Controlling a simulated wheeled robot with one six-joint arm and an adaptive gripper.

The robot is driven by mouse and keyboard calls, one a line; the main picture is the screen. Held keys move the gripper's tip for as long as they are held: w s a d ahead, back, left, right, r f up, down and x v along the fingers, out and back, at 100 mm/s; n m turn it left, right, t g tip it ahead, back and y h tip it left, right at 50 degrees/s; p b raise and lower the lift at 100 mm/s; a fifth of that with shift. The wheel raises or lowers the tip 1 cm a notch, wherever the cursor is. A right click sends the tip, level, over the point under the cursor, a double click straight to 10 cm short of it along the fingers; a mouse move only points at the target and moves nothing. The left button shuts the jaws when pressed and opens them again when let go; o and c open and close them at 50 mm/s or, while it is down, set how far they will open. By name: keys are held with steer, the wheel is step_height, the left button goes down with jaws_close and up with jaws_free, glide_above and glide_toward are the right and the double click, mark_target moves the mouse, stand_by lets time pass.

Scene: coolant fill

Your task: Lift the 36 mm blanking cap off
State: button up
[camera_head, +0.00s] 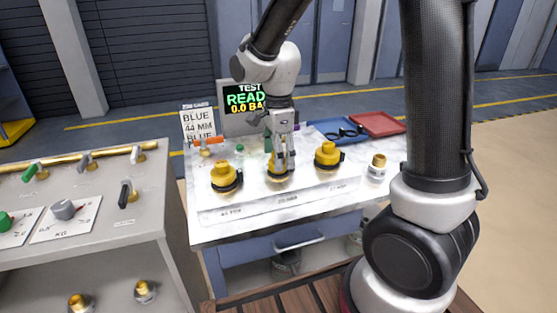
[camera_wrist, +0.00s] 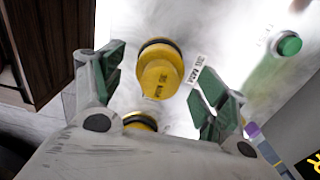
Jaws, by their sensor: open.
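Three yellow caps with black rings stand in a row on the white bench plate. The middle cap (camera_head: 279,176) is under my gripper (camera_head: 283,164); the left cap (camera_head: 224,177) and right cap (camera_head: 327,155) are clear of it. In the wrist view the middle cap (camera_wrist: 160,70) sits between the spread green-padded fingers of my gripper (camera_wrist: 160,88), with gaps on both sides. Another yellow cap (camera_wrist: 140,121) is partly hidden by the gripper body.
A green-topped item (camera_head: 239,149) stands behind the caps and shows in the wrist view (camera_wrist: 289,43). A brass-and-white fitting (camera_head: 377,167) stands at the right. Blue (camera_head: 330,130) and red trays (camera_head: 379,124) lie behind. A sign (camera_head: 199,124) and a display (camera_head: 248,97) stand at the back.

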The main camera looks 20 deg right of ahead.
steer(key=shift+f, duration=0.5)
steer(key=shift+c, duration=0.5)
steer(key=c, duration=0.9)
steer(key=shift+c, duration=0.2)
